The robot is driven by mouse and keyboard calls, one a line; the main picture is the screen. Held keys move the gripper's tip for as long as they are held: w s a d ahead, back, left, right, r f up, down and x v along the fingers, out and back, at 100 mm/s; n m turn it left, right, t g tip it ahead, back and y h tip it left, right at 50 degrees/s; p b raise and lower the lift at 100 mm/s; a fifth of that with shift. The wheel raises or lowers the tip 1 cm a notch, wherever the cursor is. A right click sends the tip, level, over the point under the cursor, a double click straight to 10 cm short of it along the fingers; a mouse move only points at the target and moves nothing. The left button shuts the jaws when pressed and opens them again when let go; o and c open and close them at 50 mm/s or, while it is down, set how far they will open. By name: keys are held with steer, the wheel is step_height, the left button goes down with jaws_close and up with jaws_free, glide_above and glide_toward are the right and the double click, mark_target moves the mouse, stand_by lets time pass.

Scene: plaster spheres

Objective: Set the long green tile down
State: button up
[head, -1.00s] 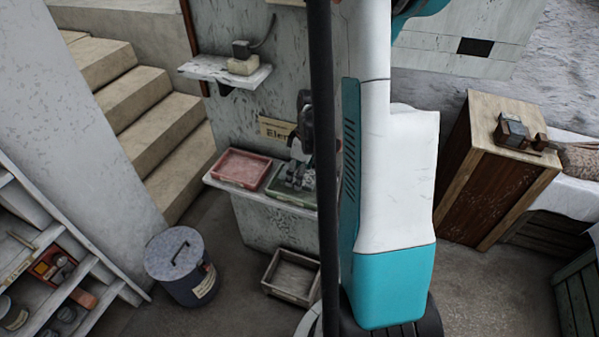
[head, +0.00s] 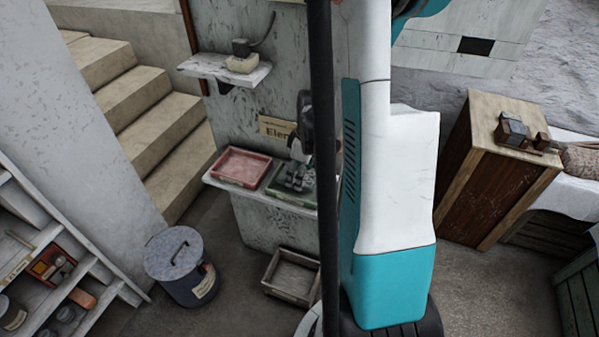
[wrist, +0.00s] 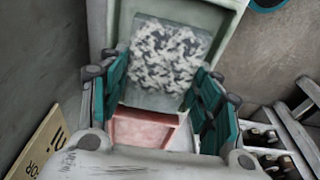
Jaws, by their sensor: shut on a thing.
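My gripper (head: 296,180) is at the wall shelf, over the green tray (head: 312,199). In the wrist view its teal-padded fingers (wrist: 163,72) stand either side of a speckled black, grey and white slab (wrist: 172,48), and I take them to be shut on it. The slab lies over the pale green tray (wrist: 222,18). I cannot tell whether it touches the tray floor. I make out no green on the slab and no separate long green tile. In the head view my gripper and arm hide most of this.
A red tray (head: 241,167) sits left of the green one on the shelf (head: 222,183). A small upper shelf (head: 208,70) holds a pale block. Below are an open crate (head: 291,277) and a lidded bin (head: 185,268). A wooden cabinet (head: 500,175) stands right.

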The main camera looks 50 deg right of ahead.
steer(key=shift+f+b, duration=1.3)
steer(key=shift+f, duration=0.15)
steer(key=o, duration=1.5)
steer(key=shift+c, duration=0.2)
steer(key=shift+r, duration=0.15)
steer(key=shift+r+p, duration=1.35)
steer(key=shift+r, duration=0.55)
